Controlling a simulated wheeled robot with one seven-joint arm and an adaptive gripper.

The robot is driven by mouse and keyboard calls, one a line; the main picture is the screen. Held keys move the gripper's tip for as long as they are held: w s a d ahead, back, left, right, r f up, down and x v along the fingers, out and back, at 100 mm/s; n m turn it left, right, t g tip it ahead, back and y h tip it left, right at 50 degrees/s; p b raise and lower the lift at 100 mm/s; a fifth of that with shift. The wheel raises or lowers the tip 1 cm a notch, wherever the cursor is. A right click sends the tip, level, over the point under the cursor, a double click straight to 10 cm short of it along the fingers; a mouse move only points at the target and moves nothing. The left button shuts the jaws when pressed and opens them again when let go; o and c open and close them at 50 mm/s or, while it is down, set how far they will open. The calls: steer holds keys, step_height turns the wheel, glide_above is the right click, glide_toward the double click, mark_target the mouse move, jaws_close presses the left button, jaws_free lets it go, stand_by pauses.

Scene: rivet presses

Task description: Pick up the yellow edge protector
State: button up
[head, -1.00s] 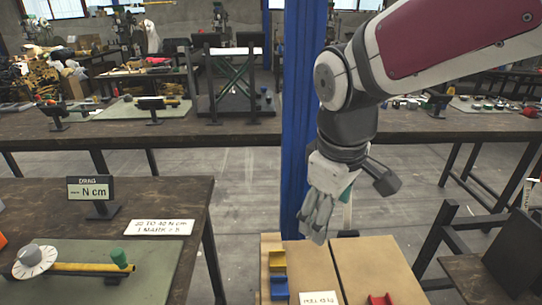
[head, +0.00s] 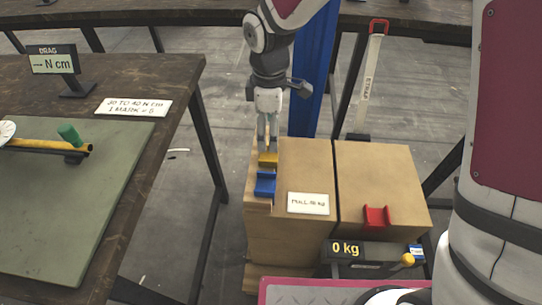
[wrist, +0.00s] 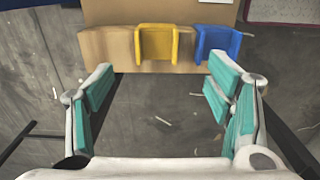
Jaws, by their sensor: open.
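The yellow edge protector (head: 268,159) sits on the left edge of the cardboard box, just behind a blue protector. In the wrist view the yellow edge protector (wrist: 157,44) is a channel-shaped piece on the box edge, near the top centre. My gripper (head: 267,148) hangs pointing down over that edge, close to the yellow piece. In the wrist view my gripper (wrist: 164,92) is open, its teal pads wide apart with nothing between them. The yellow piece lies beyond the gap between the pads. Whether the fingers touch it cannot be told from the head view.
A blue protector (head: 265,184) sits beside the yellow one, also in the wrist view (wrist: 217,44). A red protector (head: 376,216) lies on the right box. A label (head: 308,203) lies on the left box (head: 305,160). A scale display (head: 345,248) stands in front.

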mark_target(270, 157)
steer(key=f, duration=0.3)
steer(key=f+b, duration=0.1)
steer(key=f, duration=0.2)
steer(key=f+b, duration=0.1)
steer(key=f, duration=0.2)
steer(key=shift+w+f, duration=0.15)
steer(key=shift+w, duration=0.1)
steer(key=c, duration=1.2)
